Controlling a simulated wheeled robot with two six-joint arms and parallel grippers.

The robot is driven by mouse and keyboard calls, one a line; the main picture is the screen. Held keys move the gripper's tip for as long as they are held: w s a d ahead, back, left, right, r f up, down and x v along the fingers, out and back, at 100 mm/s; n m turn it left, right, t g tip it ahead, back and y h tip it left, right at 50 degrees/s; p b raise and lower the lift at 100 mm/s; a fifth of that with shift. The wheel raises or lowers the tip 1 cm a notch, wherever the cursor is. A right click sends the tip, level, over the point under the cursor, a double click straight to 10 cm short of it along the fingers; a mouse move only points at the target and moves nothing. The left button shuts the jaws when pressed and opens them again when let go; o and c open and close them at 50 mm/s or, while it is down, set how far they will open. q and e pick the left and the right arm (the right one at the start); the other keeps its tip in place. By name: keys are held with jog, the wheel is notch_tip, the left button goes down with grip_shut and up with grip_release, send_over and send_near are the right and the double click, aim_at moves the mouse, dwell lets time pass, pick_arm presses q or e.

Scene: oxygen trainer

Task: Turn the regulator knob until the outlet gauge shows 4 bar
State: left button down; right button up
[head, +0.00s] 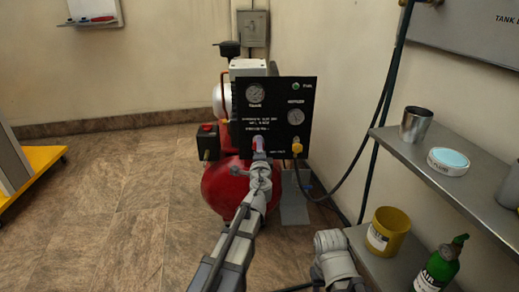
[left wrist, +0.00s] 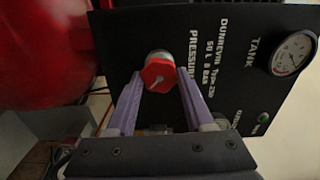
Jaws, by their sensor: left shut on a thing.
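The black panel (head: 282,132) of the compressor faces me, with the tank gauge (head: 255,93) at upper left and the outlet gauge (head: 296,116) at right. The outlet gauge's reading is too small to tell. The red regulator knob (left wrist: 158,73) has a pale mark on its face and sits low on the panel. My left gripper (head: 258,144) is at the panel. Its purple fingers are shut on the knob from both sides and hide most of it in the head view. The tank gauge (left wrist: 293,52) also shows in the left wrist view. My right gripper is out of view.
A yellow fitting (head: 297,147) with a dark hose is right of the knob. The red tank (head: 222,186) stands behind. At right, shelves hold a metal cup (head: 415,124), a round tin (head: 448,161), a yellow pot (head: 388,231) and a green bottle (head: 440,266).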

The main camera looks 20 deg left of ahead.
pick_arm(q)
jog(key=shift+m, duration=0.6)
jog(key=shift+c, duration=1.4)
grip_release()
jog(key=v, duration=0.7)
jog(key=shift+s, duration=0.4)
jog(key=shift+d, duration=0.15)
